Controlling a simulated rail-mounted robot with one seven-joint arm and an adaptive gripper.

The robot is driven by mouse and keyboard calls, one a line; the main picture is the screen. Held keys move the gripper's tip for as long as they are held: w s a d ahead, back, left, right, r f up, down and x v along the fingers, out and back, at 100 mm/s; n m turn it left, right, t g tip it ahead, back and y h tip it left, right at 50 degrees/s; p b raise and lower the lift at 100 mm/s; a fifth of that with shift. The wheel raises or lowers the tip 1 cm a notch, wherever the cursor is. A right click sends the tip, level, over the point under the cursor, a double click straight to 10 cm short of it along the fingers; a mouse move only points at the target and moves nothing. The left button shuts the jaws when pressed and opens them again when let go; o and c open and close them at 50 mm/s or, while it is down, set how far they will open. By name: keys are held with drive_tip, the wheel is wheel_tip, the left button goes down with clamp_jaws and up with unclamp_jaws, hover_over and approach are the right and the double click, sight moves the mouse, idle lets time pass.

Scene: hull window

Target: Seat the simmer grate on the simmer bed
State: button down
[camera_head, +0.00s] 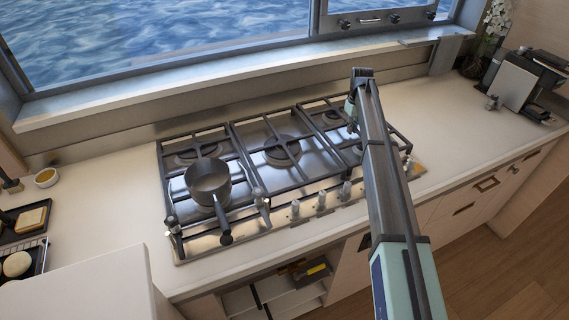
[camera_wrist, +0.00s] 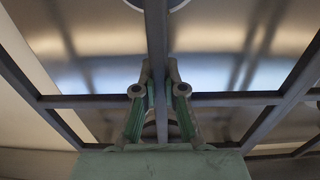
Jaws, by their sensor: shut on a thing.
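The simmer grate, a dark metal frame with crossing bars, is over the right section of the stove in the head view (camera_head: 318,122). Its bars span the wrist view (camera_wrist: 90,101). My gripper (camera_wrist: 159,75) is shut on its middle bar, one finger on each side. In the head view my gripper (camera_head: 351,112) is at the grate, partly hidden by my arm. The simmer bed, shiny steel, shows beneath the bars in the wrist view (camera_wrist: 215,72). I cannot tell whether the grate touches the bed. My arm hides much of the grate's right side.
Two more grates cover the left (camera_head: 165,165) and middle (camera_head: 236,150) sections. A saucepan (camera_head: 208,180) stands on the left one, its handle toward the front. Knobs (camera_head: 321,200) line the stove's front edge. The counter right of the stove (camera_head: 445,110) is clear; a coffee machine (camera_head: 515,82) stands beyond.

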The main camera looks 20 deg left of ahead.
drive_tip(key=shift+f, duration=0.35)
idle(1.4)
drive_tip(key=c, duration=1.4)
unclamp_jaws()
drive_tip(key=shift+r+p, duration=0.6)
drive_tip(key=shift+r, duration=1.15)
drive_tip(key=o, duration=0.5)
drive_tip(key=shift+s+f, duration=0.1)
drive_tip(key=c, duration=0.5)
